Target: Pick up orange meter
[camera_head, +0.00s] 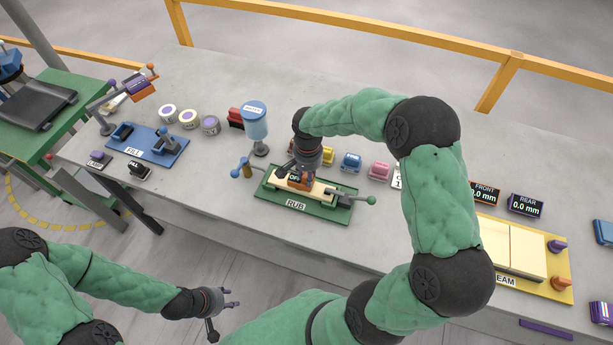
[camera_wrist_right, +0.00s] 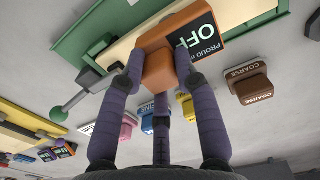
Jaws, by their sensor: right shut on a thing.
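The orange meter (camera_head: 301,181) has a dark display reading "OFF" and "PROUD". In the head view it is over the cream bar (camera_head: 322,192) on the green RUB board (camera_head: 325,211). My right gripper (camera_head: 304,167) points down and is shut on the meter. In the right wrist view the fingers grip the orange body of the meter (camera_wrist_right: 158,69) from both sides. I cannot tell whether the meter touches the bar. My left gripper (camera_head: 229,304) is open and empty, low in front of the slab's front edge.
Coloured blocks, including a blue one (camera_head: 351,162) and a pink one (camera_head: 379,171), stand to the right. The blue FILL board (camera_head: 157,151) is left; the yellow SEAM board (camera_head: 556,285) is right.

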